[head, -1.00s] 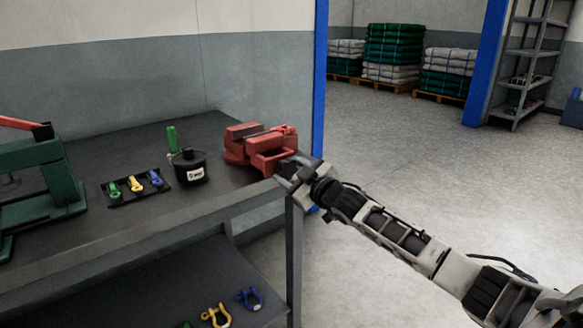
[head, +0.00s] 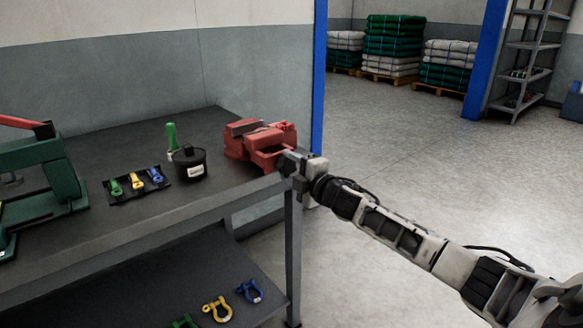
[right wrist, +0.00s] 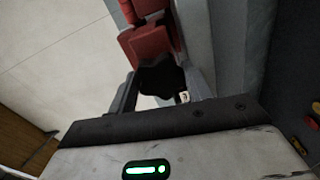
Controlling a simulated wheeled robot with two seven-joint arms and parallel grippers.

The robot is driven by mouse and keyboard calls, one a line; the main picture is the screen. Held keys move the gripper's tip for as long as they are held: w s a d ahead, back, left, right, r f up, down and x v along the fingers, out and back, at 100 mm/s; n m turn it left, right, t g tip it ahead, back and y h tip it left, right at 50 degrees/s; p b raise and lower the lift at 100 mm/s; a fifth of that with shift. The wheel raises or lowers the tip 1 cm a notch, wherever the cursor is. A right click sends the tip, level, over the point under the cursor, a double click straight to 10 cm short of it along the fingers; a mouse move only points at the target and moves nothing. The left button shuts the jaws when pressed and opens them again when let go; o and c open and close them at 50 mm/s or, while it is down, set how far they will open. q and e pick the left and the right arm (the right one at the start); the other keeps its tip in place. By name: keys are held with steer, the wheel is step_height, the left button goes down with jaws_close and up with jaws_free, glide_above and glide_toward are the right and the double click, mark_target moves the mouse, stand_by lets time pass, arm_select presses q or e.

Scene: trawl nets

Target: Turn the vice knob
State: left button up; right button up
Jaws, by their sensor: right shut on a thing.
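The red vice (head: 259,141) stands at the right end of the dark workbench. My right gripper (head: 288,165) reaches in from the right at the vice's front end. The vice knob is hidden by the gripper in the head view. In the right wrist view the red vice (right wrist: 150,40) is at the top, and a dark, lobed vice knob (right wrist: 158,76) sits between the fingers of my right gripper (right wrist: 160,92). The gripper is shut on the knob. My left gripper is not in view.
The workbench (head: 110,150) holds a black pot (head: 189,165), a green-handled tool (head: 172,136), a tray (head: 137,187) of coloured shackles and a green press (head: 40,180) at left. More shackles lie on the lower shelf (head: 170,285). The floor at right is clear.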

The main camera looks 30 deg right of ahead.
steer(key=shift+d+r+n, duration=0.1)
steer(key=shift+r+n, duration=0.1)
steer(key=shift+n, duration=0.6)
steer(key=shift+r+n, duration=0.2)
steer(key=shift+n, duration=0.6)
steer(key=o, duration=0.8)
steer(key=shift+o, duration=0.9)
steer(key=shift+w+f, duration=0.25)
steer(key=shift+w, duration=0.1)
steer(key=shift+s, duration=0.35)
steer(key=s+d, duration=0.1)
steer(key=s, duration=1.4)
steer(key=shift+s+b, duration=0.2)
steer(key=shift+b, duration=0.25)
steer(key=shift+f, duration=0.1)
